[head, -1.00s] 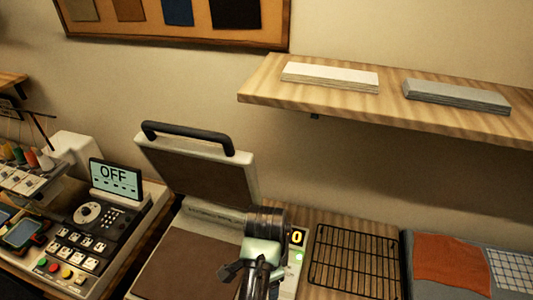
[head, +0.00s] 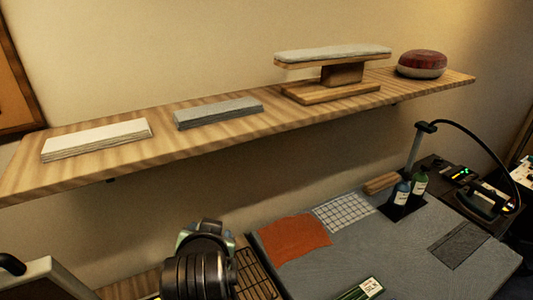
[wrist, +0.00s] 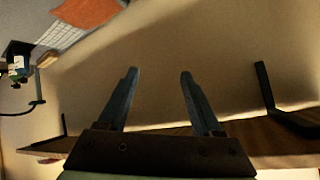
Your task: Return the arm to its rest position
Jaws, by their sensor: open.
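My gripper (wrist: 159,76) shows in the wrist view with its two fingers apart and nothing between them. The wall lies behind the fingers, and the wooden shelf's edge runs across behind the gripper's base. In the head view, part of my arm stands at the bottom, left of the orange cloth (head: 295,238) and below the shelf (head: 150,165). My fingertips cannot be made out in the head view.
The shelf holds a white block (head: 97,138), a grey block (head: 217,112), a small padded board (head: 332,55) and a red-topped round cushion (head: 422,64). A wire rack (head: 254,275) is beside my arm. A grey mat (head: 370,255) carries cloths. Bottles (head: 402,192) stand behind.

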